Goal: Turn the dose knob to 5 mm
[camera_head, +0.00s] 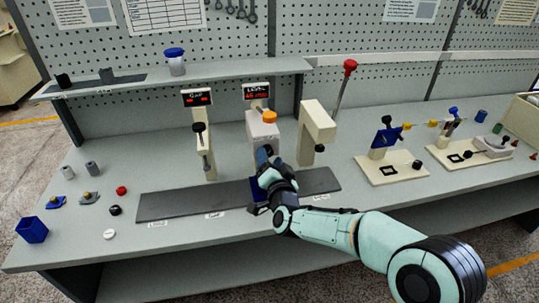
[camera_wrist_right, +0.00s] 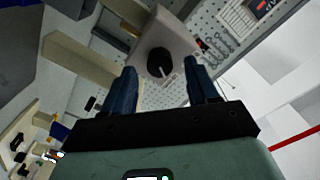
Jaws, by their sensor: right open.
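The dose knob (camera_wrist_right: 159,62) is round and black with a pale pointer line, on the front of a light grey box. It shows in the right wrist view, ahead of and between my fingers. In the head view the box (camera_head: 262,131) has an orange cap, and my gripper hides the knob. My right gripper (camera_wrist_right: 162,88) is open and empty, its two dark fingers spread wider than the knob and apart from it. It also shows in the head view (camera_head: 264,160) in front of the box. My left gripper is not in view.
A display (camera_head: 257,91) with red figures, too small to read surely, stands behind the box. A beige post (camera_head: 205,150) is at its left, a beige press (camera_head: 317,130) with a red-knobbed lever at its right. A dark strip (camera_head: 180,204) lies in front.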

